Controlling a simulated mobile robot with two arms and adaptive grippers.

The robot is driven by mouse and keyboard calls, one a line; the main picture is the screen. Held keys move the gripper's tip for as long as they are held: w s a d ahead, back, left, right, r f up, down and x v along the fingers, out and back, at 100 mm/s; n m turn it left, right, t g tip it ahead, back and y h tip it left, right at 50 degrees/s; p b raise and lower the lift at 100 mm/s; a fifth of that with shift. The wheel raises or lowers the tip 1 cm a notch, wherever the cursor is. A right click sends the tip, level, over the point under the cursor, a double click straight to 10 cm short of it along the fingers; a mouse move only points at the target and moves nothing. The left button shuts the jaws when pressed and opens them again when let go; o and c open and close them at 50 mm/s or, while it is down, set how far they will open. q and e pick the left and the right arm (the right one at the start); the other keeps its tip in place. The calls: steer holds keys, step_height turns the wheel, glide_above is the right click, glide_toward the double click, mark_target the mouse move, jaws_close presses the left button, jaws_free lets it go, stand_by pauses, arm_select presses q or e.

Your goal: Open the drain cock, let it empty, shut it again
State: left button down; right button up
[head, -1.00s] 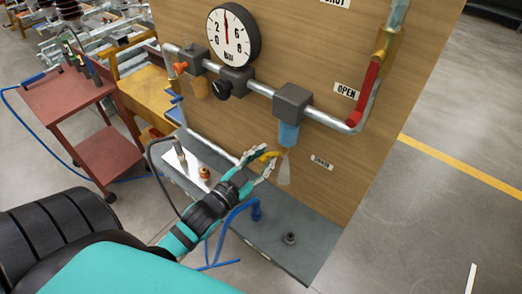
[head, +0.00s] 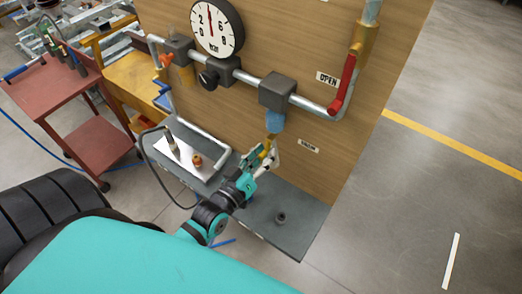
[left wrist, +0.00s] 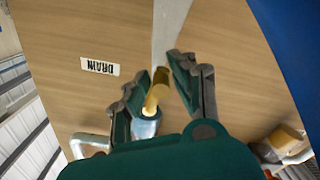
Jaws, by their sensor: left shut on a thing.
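The drain cock's yellow lever (head: 266,150) is below the blue bowl (head: 275,121) of the filter unit on the wooden panel. My left gripper (head: 262,160) reaches it from below left and is shut on the lever. The left wrist view shows the yellow lever (left wrist: 155,94) between the two dark green fingers (left wrist: 162,82). A DRAIN label (left wrist: 100,66) is beside it on the panel. A pale grey strip (left wrist: 170,30) runs beyond the lever; I cannot tell if it is flowing liquid. My fingers partly hide the cock. My right gripper is not in view.
A pressure gauge (head: 217,27) and a black knob (head: 209,80) are upper left of the filter. A red lever (head: 344,86) is by the OPEN label on the right. A grey shelf (head: 300,215) juts out below. A red cart (head: 50,90) stands left.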

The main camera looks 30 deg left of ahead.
arm_select(q)
steer(key=shift+w+d+r+n, duration=0.1)
steer(key=shift+d+r+n, duration=0.05)
steer(key=shift+r+n, duration=0.3)
steer(key=shift+f, duration=0.1)
steer(key=c, duration=1.2)
jaws_free()
steer(key=shift+f, duration=0.1)
steer(key=shift+c, duration=0.2)
steer(key=shift+f, duration=0.15)
steer(key=s+a, duration=0.1)
steer(key=s, duration=1.1)
steer(key=shift+d, duration=0.1)
